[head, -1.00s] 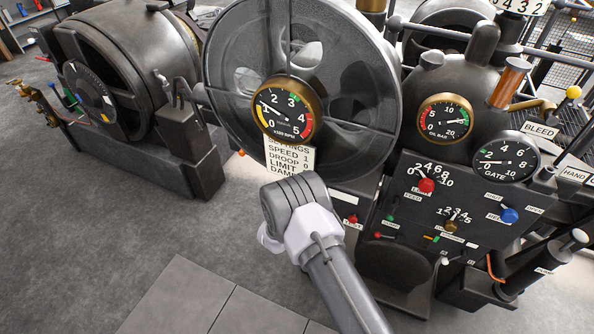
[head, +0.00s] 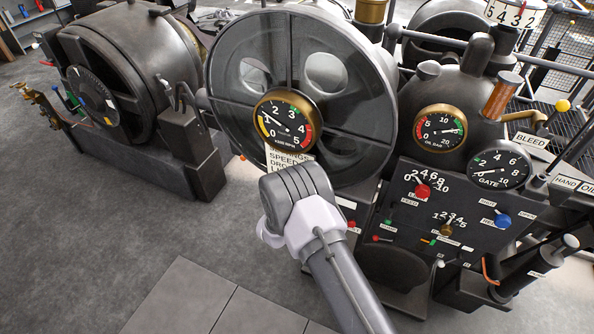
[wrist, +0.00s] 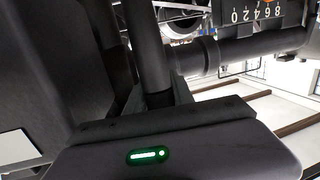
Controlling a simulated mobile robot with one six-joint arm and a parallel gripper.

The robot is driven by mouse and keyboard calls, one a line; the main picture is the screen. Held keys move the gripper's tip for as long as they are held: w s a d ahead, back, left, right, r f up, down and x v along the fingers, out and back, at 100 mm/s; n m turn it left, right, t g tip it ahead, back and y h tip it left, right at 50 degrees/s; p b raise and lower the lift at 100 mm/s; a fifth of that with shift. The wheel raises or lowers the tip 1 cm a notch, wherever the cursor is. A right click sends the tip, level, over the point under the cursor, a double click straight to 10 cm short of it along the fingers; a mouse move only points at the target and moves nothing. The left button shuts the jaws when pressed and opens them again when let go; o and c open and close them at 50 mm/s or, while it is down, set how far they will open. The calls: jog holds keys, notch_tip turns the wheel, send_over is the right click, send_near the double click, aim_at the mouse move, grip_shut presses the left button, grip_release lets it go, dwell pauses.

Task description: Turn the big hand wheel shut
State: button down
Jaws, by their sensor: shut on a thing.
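In the wrist view my gripper (wrist: 157,100) is shut on a dark round bar (wrist: 148,45). The bar rises from between the fingers. I cannot tell whether it is part of the hand wheel. In the head view my grey arm hides the gripper and what it holds. A large dark spoked wheel (head: 232,110) stands upright behind a brass-rimmed speed gauge (head: 284,121). I cannot tell whether this is the big hand wheel.
A dark control panel (head: 470,207) with gauges and coloured knobs stands right of my arm. A large drum machine (head: 125,60) is at the left. A label card (head: 277,160) below the speed gauge is partly covered by my arm. Grey floor (head: 110,250) is clear at the lower left.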

jog(key=c, duration=1.1)
grip_release()
jog(key=shift+f, duration=0.25)
jog(key=s+a+r+p, duration=0.2)
jog(key=s+p, duration=0.2)
jog(key=s, duration=1.3)
jog(key=shift+a+p, duration=0.3)
jog(key=shift+a, duration=0.05)
jog(key=shift+r, duration=0.1)
